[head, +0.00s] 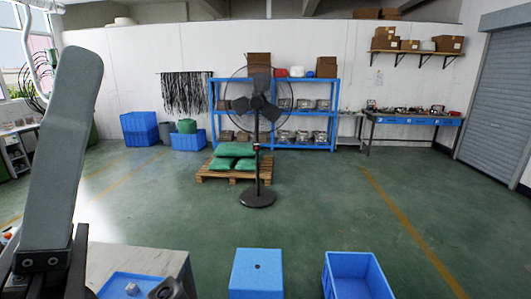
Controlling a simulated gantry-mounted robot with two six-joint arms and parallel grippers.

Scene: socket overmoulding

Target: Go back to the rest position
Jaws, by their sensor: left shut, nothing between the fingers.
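My left gripper (77,75) is large and close at the left of the head view, with its long grey finger pointing up. It is shut and empty, and the finger surfaces overlap from this angle. It stands in front of the window side of the room and touches nothing that I can see.
A pale worktop (150,262) at lower left bears a blue tray (112,284) with a small grey part. A blue box (256,270) and an open blue bin (353,268) stand at the front. A fan (257,199) and a pallet (215,178) with green sacks stand beyond open floor.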

